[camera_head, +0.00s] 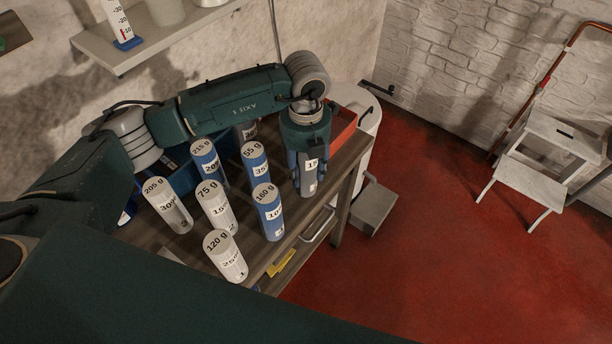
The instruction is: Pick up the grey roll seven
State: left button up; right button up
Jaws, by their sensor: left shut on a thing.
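My left gripper (308,163) comes down over the right end of the wooden table (258,258) and is shut on a grey roll (308,184). The roll hangs upright below the gripper, with a white label that reads "15" at its start. Its upper part is hidden by the fingers. Whether its bottom touches the table edge or is clear of it, I cannot tell. My right gripper is not in view.
Close left stand blue rolls (268,213) and white rolls (225,257), several in all. A blue bin (184,179) is behind them; a red bin (344,126) sits at the table's far right. A white step stool (540,180) stands right.

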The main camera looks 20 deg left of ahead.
pick_arm(q)
notch_tip(320, 180, up, 16)
jog(key=b, duration=0.4)
jog(key=shift+r, duration=0.5)
